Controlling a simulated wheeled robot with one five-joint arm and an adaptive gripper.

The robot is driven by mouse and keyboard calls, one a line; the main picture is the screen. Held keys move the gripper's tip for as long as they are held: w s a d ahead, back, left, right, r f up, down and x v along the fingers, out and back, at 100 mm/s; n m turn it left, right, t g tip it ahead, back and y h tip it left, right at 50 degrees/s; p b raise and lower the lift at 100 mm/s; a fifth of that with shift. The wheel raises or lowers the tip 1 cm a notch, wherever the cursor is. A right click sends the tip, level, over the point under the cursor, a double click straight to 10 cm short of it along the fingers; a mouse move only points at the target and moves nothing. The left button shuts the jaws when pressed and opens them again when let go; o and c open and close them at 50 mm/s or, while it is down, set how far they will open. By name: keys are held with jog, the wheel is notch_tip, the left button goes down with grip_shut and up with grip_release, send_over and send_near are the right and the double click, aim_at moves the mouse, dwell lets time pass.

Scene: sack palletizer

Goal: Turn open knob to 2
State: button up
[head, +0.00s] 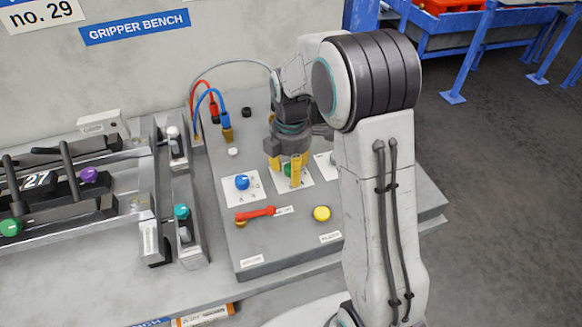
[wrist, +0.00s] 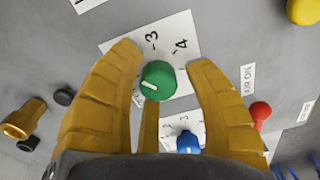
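A green knob (wrist: 158,80) sits on a white card (wrist: 176,30) with the digits 3 and 4 showing; a pale pointer line shows on the knob. My gripper (wrist: 163,58) is open, its yellow fingers around the green knob with gaps on the left and right. The third finger is partly hidden behind the knob. In the head view my gripper (head: 285,173) points down over the panel and hides most of the green knob (head: 288,170). A blue knob (head: 242,182) sits on its own card to the left. No name beside either knob is readable.
A red lever (head: 256,213) and a yellow button (head: 321,213) are on the grey panel (head: 275,245) in front of my gripper. Red and blue hoses (head: 211,92) stand behind it. A fixture with handles (head: 60,165) is at left.

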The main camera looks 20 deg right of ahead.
jog(key=shift+o, duration=0.9)
jog(key=shift+r, duration=0.1)
jog(key=shift+w, duration=0.1)
jog(key=shift+r, duration=0.5)
notch_tip(320, 180, up, 11)
